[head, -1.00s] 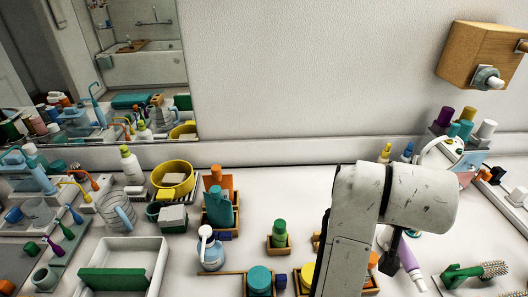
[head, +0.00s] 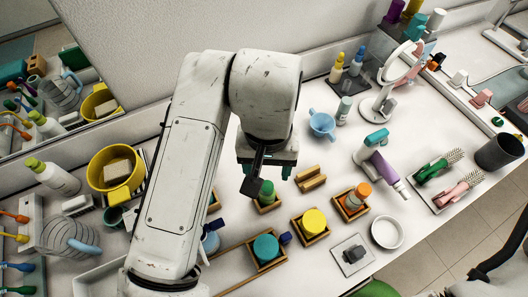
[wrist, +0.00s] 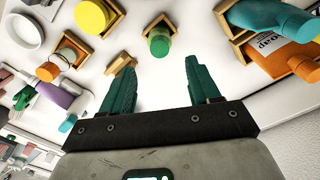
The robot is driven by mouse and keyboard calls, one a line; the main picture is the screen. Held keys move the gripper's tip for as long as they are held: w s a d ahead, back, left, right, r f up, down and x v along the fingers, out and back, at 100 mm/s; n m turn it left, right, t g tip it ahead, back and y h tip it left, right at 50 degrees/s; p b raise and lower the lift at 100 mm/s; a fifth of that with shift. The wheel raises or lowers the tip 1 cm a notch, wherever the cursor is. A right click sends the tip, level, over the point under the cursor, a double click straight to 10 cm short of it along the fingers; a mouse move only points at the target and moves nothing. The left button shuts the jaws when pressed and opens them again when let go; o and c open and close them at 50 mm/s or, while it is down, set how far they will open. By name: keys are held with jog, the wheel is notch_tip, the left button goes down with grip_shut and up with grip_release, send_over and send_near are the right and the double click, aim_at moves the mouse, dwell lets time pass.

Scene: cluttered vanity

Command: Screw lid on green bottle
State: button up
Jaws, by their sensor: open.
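The green bottle (wrist: 158,32) stands in a small wooden holder (wrist: 150,22) on the white counter. A darker green lid (wrist: 159,47) sits on its top; whether it is tight I cannot tell. In the head view the bottle (head: 267,203) is partly hidden by my wrist parts. My gripper (wrist: 159,66) has two green fingers spread apart with nothing between them. The bottle and lid show beyond the fingertips, in line with the gap. In the head view my gripper (head: 266,168) is just behind and above the bottle, its fingers mostly hidden.
An empty-looking wooden holder (head: 311,178), a yellow-topped jar (head: 313,222), a teal-topped jar (head: 265,248) and an orange-capped bottle (head: 357,195) stand close by. A teal bottle (wrist: 265,17) and an orange soap bottle (wrist: 290,55) are near the gripper's right in the wrist view. A blue cup (head: 322,124) stands behind.

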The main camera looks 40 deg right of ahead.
aim_at(267, 186)
notch_tip(267, 186, down, 8)
jog(key=shift+r, duration=0.1)
jog(key=shift+c, duration=0.2)
grip_shut()
jog(key=m+b, duration=0.1)
jog(key=m, duration=0.1)
jog(key=shift+m, duration=0.3)
jog(key=shift+m+b, duration=0.3)
jog(key=shift+m, duration=0.7)
jog(key=shift+m+b, duration=0.55)
jog(key=shift+m, duration=0.55)
jog(key=shift+m+b, duration=0.3)
jog(key=shift+m, duration=0.9)
